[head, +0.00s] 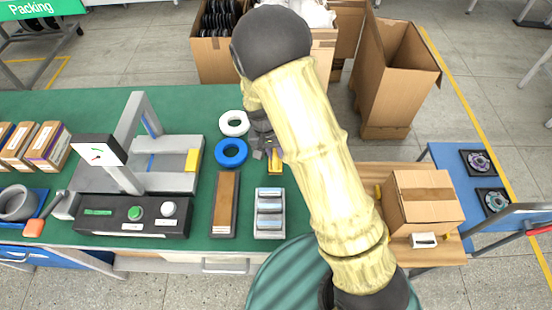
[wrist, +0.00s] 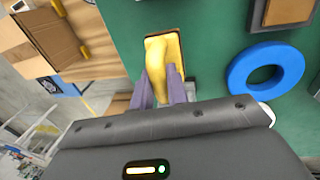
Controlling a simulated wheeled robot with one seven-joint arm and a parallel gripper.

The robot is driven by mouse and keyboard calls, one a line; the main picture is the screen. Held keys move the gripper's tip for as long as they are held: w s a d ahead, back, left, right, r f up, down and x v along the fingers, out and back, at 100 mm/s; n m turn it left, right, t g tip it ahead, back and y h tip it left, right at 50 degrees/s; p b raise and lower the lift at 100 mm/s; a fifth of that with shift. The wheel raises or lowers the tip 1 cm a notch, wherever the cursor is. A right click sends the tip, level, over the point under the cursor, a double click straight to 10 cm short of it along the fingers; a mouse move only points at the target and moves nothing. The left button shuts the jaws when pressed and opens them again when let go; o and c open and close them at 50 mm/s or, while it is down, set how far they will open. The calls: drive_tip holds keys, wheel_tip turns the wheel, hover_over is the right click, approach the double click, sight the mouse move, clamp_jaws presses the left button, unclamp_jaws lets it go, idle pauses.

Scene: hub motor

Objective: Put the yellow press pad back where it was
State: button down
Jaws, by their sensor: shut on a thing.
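The yellow press pad (wrist: 165,55), with a yellow handle over a dark, yellow-edged base, is in the upper middle of the wrist view. My gripper (wrist: 165,85) is shut on its handle, with a purple-grey finger on either side. In the head view the pad (head: 275,162) shows just left of my arm, over the green bench, and my arm partly hides it and my gripper (head: 265,152). I cannot tell whether its base touches the bench. The grey press (head: 150,165) stands to the left, with a yellow block (head: 193,160) at its right edge.
A blue ring (head: 231,153) and a white ring (head: 234,123) lie between press and pad. A brown board (head: 225,203) and a grey tray (head: 269,222) of light blocks lie in front. A cardboard box (head: 426,200) stands at right. Green bench is bare behind the press.

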drive_tip(key=shift+w+f+p, duration=0.1)
drive_tip(key=shift+f+p, duration=0.2)
drive_tip(key=shift+f, duration=1.65)
drive_tip(key=shift+s, duration=0.2)
drive_tip(key=shift+f, duration=0.15)
drive_tip(key=c, duration=1.4)
unclamp_jaws()
drive_tip(key=shift+w, duration=0.1)
